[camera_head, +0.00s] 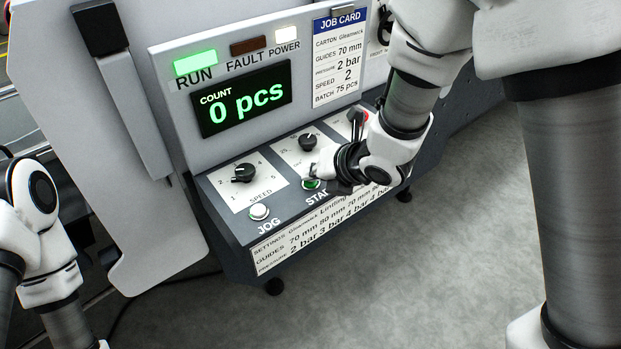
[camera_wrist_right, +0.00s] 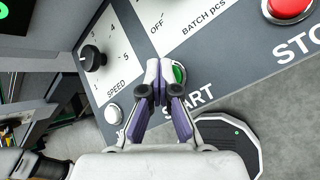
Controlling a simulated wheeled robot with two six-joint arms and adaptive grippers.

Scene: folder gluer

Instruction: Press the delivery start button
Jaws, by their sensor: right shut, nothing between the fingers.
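The green START button (camera_head: 311,184) sits on the sloping grey control panel (camera_head: 225,205), between the JOG button and my right arm. My right gripper (camera_head: 318,172) is right at this button in the head view and hides part of it. In the right wrist view, the closed fingertips (camera_wrist_right: 159,68) overlap the left side of the green button (camera_wrist_right: 179,74). I cannot tell whether they touch it. The gripper is shut and empty. My left arm shows at the left edge of the head view, but its gripper is out of frame.
The white JOG button (camera_head: 259,211) and SPEED knob (camera_head: 244,173) are left of START. A red STOP button (camera_wrist_right: 290,8) is at right in the wrist view. The lit RUN lamp (camera_head: 195,63) is green. The display (camera_head: 243,98) reads 0 pcs. A job card (camera_head: 339,58) hangs above.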

